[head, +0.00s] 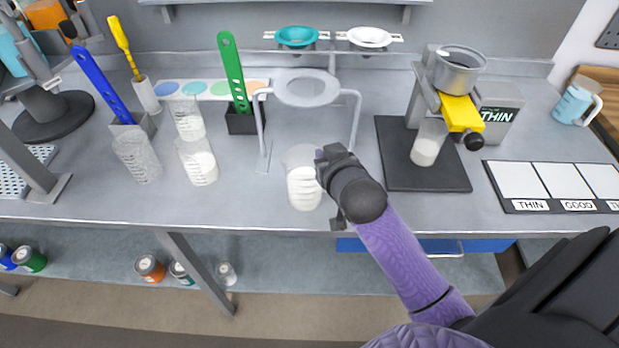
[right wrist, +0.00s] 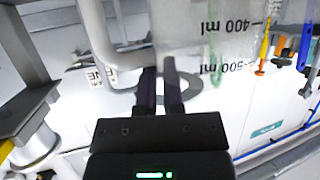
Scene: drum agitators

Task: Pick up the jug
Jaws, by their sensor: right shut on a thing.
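The jug (head: 304,188) is a clear measuring vessel with white contents, near the front edge of the grey bench in the head view. My right gripper (head: 328,165) is at its right side, shut on it. In the right wrist view, the jug's clear wall with 400 and 500 ml marks (right wrist: 225,70) fills the upper middle. My right gripper's dark fingers (right wrist: 161,85) are close together beside that wall. The exact part between the fingers is hidden. I cannot tell whether the jug's base touches the bench. My left gripper is not in view.
A grey ring stand (head: 306,88) is just behind the jug. Several clear beakers (head: 197,162) stand to the left. A dark plate (head: 445,178) bears a yellow-handled device on the right. A blue-and-white jug (head: 574,104) stands at far right. A labelled panel (head: 518,206) lies near the front edge.

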